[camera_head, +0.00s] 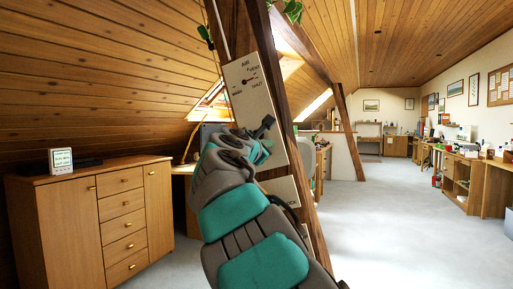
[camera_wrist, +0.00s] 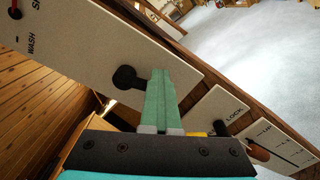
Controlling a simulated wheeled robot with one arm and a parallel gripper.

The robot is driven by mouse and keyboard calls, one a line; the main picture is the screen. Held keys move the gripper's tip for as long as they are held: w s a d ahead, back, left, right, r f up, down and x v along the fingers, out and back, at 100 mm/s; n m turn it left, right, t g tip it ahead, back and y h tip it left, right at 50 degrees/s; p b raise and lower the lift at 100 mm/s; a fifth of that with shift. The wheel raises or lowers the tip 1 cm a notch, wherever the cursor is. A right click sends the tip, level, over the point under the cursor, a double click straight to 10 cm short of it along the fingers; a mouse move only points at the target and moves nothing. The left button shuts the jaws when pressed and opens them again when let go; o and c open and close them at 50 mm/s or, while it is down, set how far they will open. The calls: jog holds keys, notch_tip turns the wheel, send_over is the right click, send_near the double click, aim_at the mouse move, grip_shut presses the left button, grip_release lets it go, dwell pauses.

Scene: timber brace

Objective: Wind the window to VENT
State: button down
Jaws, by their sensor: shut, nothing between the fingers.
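A pale control panel (camera_head: 254,95) is fixed to the slanting timber brace. It is marked AIR at the top, with a small scale reading VENT and SHUT and a dark and red pointer (camera_head: 248,82). Which mark the pointer meets is too small to tell. A black crank knob (camera_head: 266,123) stands out from the panel; it also shows in the wrist view (camera_wrist: 127,77), its arm running behind my fingers. My gripper (camera_wrist: 160,75) is shut and empty, its green fingers just right of the knob; contact cannot be told. A skylight window (camera_head: 210,106) is in the sloping ceiling behind.
Open floor lies right.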

jog(key=r, duration=0.4)
jog(key=shift+d, duration=0.25)
jog(key=c, duration=1.5)
grip_release()
jog(key=shift+f, duration=0.1)
jog(key=shift+c, duration=0.2)
jog(key=o, duration=1.3)
jog(key=shift+s, duration=0.2)
jog(key=v, duration=0.7)
